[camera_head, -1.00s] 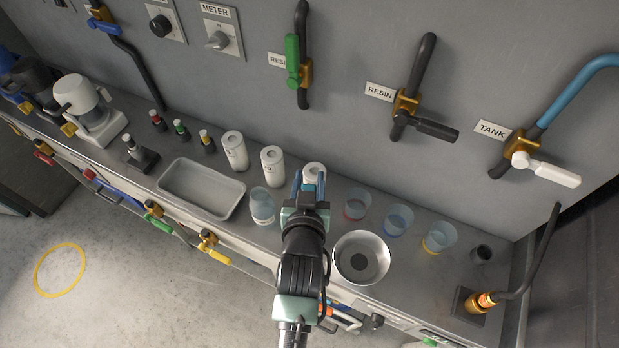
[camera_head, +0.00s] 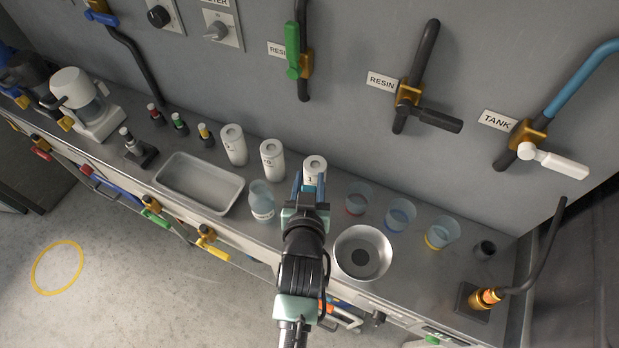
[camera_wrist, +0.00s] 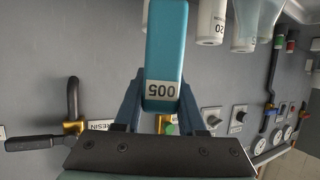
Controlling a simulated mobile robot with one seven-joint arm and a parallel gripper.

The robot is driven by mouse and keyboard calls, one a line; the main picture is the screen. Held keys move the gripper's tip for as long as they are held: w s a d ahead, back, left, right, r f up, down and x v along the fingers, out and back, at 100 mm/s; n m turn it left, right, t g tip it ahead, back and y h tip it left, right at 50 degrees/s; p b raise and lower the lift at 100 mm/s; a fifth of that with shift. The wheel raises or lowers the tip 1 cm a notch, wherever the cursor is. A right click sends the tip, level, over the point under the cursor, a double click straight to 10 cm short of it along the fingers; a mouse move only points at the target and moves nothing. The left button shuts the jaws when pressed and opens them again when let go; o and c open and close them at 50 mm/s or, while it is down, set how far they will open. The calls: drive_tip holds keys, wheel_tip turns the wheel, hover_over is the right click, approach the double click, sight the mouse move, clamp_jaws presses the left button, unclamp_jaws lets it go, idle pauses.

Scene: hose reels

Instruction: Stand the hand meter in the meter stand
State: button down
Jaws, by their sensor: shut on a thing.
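My gripper (camera_head: 309,188) is shut on a teal block-shaped body with a white number label, which I take to be the hand meter (camera_wrist: 166,48). In the wrist view the meter sticks out beyond the fingers, and its lower part is between them. In the head view my gripper is above the counter, in front of a white canister, and the meter is hard to make out. A small dark open-topped holder (camera_head: 485,250) stands at the counter's right, apart from my gripper. It may be the meter stand, but I cannot tell for sure.
A metal bowl (camera_head: 363,278) and several clear cups (camera_head: 400,213) stand right of my gripper. A clear beaker (camera_head: 261,203), white canisters (camera_head: 272,160) and a tray (camera_head: 170,190) stand left. Valve handles (camera_head: 428,119) stick out from the wall behind. A dark hose (camera_head: 545,247) rises at far right.

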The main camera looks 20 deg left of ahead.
drive_tip(key=shift+f+b, duration=1.9)
drive_tip(key=shift+f, duration=0.8)
drive_tip(key=shift+c, duration=2.1)
unclamp_jaws()
drive_tip(key=shift+s, duration=0.1)
drive_tip(key=v, duration=1.2)
drive_tip(key=shift+s+d+r, duration=0.15)
drive_tip(key=shift+s, duration=0.15)
